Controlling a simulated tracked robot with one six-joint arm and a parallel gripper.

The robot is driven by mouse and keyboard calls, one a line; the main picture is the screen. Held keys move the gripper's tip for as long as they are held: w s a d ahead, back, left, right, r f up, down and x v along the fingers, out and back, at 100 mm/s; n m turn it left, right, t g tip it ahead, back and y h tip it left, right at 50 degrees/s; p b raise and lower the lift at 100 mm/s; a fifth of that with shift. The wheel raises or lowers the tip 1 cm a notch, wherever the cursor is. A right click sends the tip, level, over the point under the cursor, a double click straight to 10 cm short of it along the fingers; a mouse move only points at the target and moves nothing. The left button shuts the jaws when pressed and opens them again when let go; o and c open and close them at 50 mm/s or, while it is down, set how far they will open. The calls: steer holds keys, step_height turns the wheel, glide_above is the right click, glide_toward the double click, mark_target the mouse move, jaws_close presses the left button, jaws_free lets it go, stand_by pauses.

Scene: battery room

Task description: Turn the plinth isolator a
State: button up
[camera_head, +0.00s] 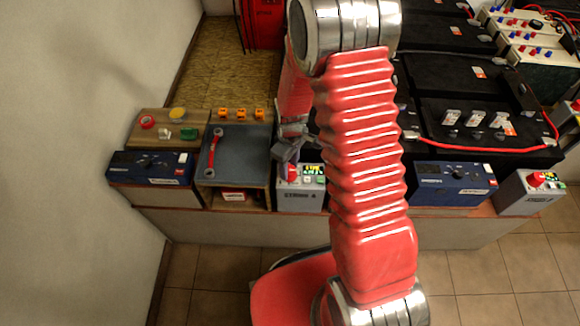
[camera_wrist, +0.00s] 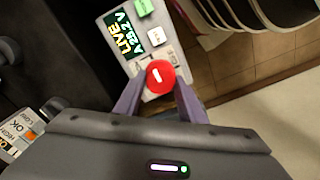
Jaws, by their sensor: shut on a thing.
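The plinth isolator is a round red knob with a white bar mark (camera_wrist: 160,77), on a pale grey plinth box with a lit display reading LIVE. In the head view the plinth box (camera_head: 301,195) stands at the front edge of the bench, left of my arm, and the red knob (camera_head: 292,173) shows partly beneath my gripper (camera_head: 284,153). In the wrist view my gripper (camera_wrist: 157,82) has one finger on each side of the knob and is shut on it. The lower part of the knob's seat is hidden by the fingers.
A second plinth box with a red knob (camera_head: 535,181) stands at the far right. Blue instruments (camera_head: 150,167) and (camera_head: 455,184) flank the bench front. A grey mat (camera_head: 237,160) holds a red-handled wrench (camera_head: 212,152). Black batteries (camera_head: 460,80) fill the right.

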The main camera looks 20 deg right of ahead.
mark_target(290, 169)
steer(key=shift+s+f, duration=0.2)
steer(key=shift+s, duration=0.15)
steer(key=o, duration=1)
steer(key=shift+w+r, duration=0.1)
steer(key=shift+w, duration=0.1)
steer(key=shift+o, duration=0.2)
steer(key=shift+w+r, duration=0.15)
steer(key=shift+r, duration=0.7)
step_height(290, 169, up, 12)
steer(key=shift+d, duration=0.2)
